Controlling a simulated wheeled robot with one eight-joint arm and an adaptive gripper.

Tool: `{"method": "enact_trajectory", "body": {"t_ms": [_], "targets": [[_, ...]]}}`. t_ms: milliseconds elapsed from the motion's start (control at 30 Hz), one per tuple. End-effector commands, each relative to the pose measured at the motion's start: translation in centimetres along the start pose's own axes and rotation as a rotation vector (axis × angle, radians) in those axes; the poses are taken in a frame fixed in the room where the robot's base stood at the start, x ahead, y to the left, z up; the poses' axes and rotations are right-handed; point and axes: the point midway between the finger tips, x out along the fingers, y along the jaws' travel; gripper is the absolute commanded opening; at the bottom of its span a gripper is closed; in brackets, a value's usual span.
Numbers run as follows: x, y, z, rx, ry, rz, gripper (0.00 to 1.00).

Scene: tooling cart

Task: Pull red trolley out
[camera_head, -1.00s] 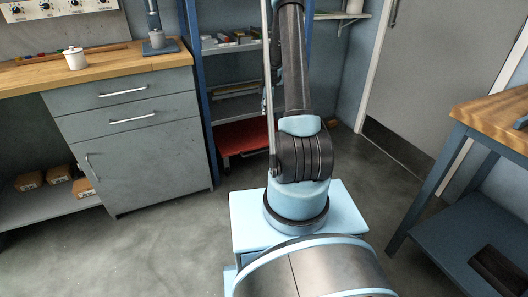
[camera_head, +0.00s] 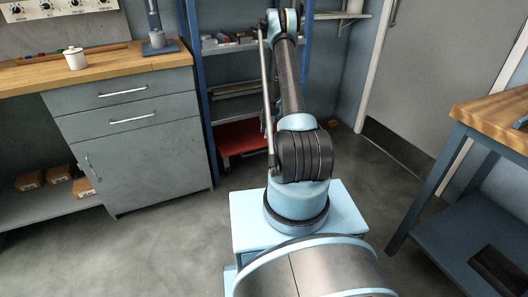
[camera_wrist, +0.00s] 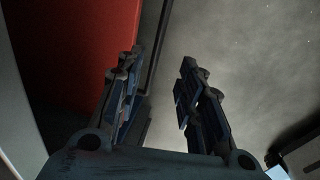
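The red trolley (camera_head: 236,138) stands low in the bay of the blue-framed shelf, with its right part hidden behind my arm. In the wrist view its red surface (camera_wrist: 75,45) fills the upper left. A thin dark bar (camera_wrist: 158,40) runs along beside the red surface, probably the trolley's handle. My gripper (camera_wrist: 159,62) is open, its two dark fingers apart. The bar appears between the fingertips in the picture; I cannot tell whether either finger touches it. In the head view my gripper is hidden behind my arm.
A grey drawer cabinet (camera_head: 150,150) with a wooden top stands left of the trolley. The shelf's blue upright (camera_head: 197,90) stands between them. A blue-framed bench (camera_head: 448,150) is at the right. Grey floor (camera_head: 165,235) is clear in front of the cabinet.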

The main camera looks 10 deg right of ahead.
Motion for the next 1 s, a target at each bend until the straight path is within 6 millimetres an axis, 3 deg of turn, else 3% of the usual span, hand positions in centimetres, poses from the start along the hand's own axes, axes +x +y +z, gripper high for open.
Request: {"method": "enact_trajectory", "body": {"t_ms": [1000], "targets": [[13.6, 0.0, 0.0, 0.001, 0.0, 0.0, 0.35]]}}
